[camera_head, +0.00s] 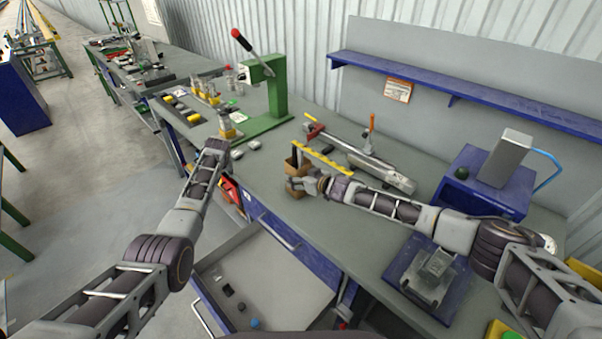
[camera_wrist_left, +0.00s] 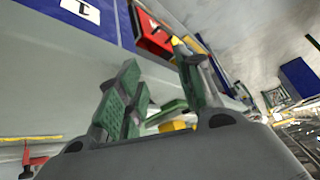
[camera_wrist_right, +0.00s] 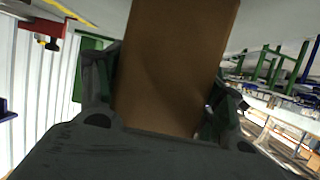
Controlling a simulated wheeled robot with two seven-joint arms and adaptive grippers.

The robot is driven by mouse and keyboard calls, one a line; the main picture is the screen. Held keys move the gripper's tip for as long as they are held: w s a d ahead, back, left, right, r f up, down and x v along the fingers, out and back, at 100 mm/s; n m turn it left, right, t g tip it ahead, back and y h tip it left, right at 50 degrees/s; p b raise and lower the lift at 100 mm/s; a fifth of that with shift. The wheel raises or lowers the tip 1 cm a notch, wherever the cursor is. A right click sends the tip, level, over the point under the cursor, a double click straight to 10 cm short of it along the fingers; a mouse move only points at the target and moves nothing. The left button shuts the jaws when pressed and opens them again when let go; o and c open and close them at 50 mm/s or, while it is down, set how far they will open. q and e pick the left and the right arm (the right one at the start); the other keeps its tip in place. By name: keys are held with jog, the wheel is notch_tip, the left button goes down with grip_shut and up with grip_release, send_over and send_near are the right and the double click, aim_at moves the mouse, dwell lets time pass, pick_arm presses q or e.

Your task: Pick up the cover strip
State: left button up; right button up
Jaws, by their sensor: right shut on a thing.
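My right gripper (camera_head: 297,181) is shut on a brown block-like piece (camera_head: 292,165) over the middle of the bench. In the right wrist view the brown piece (camera_wrist_right: 172,70) fills the space between the fingers and stands up past them. I cannot tell whether it touches the bench. No piece is clearly recognisable as the cover strip; a narrow yellow strip (camera_head: 325,159) with dark marks lies just behind the brown piece. My left gripper (camera_head: 217,145) is near the bench's front edge, by the green press. In the left wrist view its fingers (camera_wrist_left: 160,88) are apart with nothing between them.
The green lever press (camera_head: 273,90) stands behind my left gripper. A long metal rail fixture (camera_head: 380,172) lies behind my right arm. A blue stand (camera_head: 490,185) with a grey block is at the right. An open drawer (camera_head: 285,265) juts out below the bench front.

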pick_arm(q)
jog(key=shift+n+g+h, duration=0.5)
jog(key=shift+n+h, duration=0.1)
jog(key=shift+n, duration=0.2)
jog(key=d+r, duration=0.1)
jog(key=d, duration=0.2)
jog(key=d+r, duration=0.2)
jog(key=d, duration=0.1)
jog(key=d+r, duration=0.2)
jog(key=d, duration=0.2)
jog(key=shift+w+d, duration=0.1)
jog(key=shift+w, duration=0.2)
jog(key=s+d+r+n+g, duration=0.1)
jog(key=s+d+r, duration=0.2)
jog(key=d+r, duration=0.3)
jog(key=s+d+r+n+g, duration=0.1)
jog(key=s+d+r+n, duration=0.1)
jog(key=d+r, duration=0.4)
jog(key=s+d+r+n+g, duration=0.1)
jog(key=s+d+r, duration=0.2)
jog(key=d+r, duration=0.3)
jog(key=shift+s+d+g+h, duration=0.15)
jog(key=shift+d+g, duration=0.05)
jog(key=shift+d, duration=0.75)
jog(key=shift+s+d+g+h, duration=0.15)
jog(key=shift+d+g, duration=0.05)
jog(key=shift+d, duration=0.75)
jog(key=shift+s+d+r+n, duration=0.25)
jog(key=shift+s+r+n, duration=0.05)
jog(key=shift+r, duration=0.15)
